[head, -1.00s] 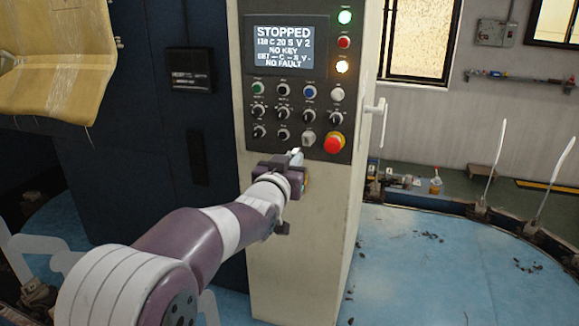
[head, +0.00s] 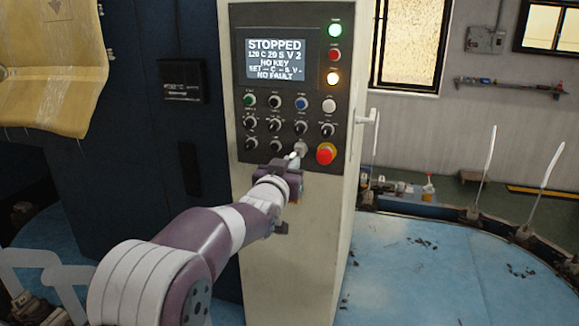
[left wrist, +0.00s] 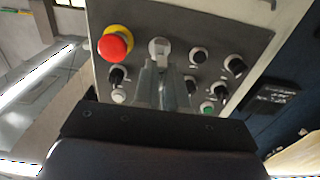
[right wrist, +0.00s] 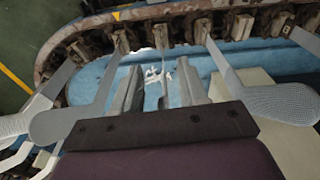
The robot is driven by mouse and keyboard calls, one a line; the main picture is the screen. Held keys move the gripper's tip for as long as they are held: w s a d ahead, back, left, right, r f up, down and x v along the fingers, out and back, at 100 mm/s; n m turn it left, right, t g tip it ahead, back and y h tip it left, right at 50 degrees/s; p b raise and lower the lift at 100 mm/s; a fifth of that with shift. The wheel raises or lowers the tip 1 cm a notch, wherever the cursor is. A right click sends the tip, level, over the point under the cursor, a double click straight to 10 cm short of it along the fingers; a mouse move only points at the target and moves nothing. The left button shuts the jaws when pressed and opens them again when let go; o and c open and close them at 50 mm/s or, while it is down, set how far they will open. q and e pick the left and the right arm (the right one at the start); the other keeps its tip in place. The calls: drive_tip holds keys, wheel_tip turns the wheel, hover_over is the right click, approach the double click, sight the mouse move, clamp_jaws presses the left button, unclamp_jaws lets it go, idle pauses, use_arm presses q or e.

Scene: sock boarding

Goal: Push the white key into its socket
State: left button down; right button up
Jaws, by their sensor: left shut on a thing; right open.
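My left gripper (head: 291,160) is shut on the small white key (head: 293,156), just below and in front of the grey socket (head: 301,148) in the bottom row of the control panel. In the left wrist view the gripper's fingers (left wrist: 166,84) point up at the pale, square-looking key and socket area (left wrist: 158,46); I cannot tell there where the key ends and the socket begins. The panel screen (head: 275,59) reads STOPPED and NO KEY. My right gripper (right wrist: 163,82) is open and empty over the blue floor, outside the head view.
The red emergency button (head: 326,153) sits close to the right of the socket. Several knobs (head: 275,125) and coloured buttons lie above and left of it. A white handle (head: 370,118) juts from the cabinet's right side. Pale upright boards (head: 485,180) stand at far right.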

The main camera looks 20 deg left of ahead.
use_arm(q)
drive_tip(key=shift+b, duration=0.3)
idle(0.5)
drive_tip(key=shift+b, duration=0.35)
idle(0.5)
drive_tip(key=shift+b, duration=0.3)
drive_tip(key=shift+w, duration=0.1)
drive_tip(key=shift+w, duration=0.15)
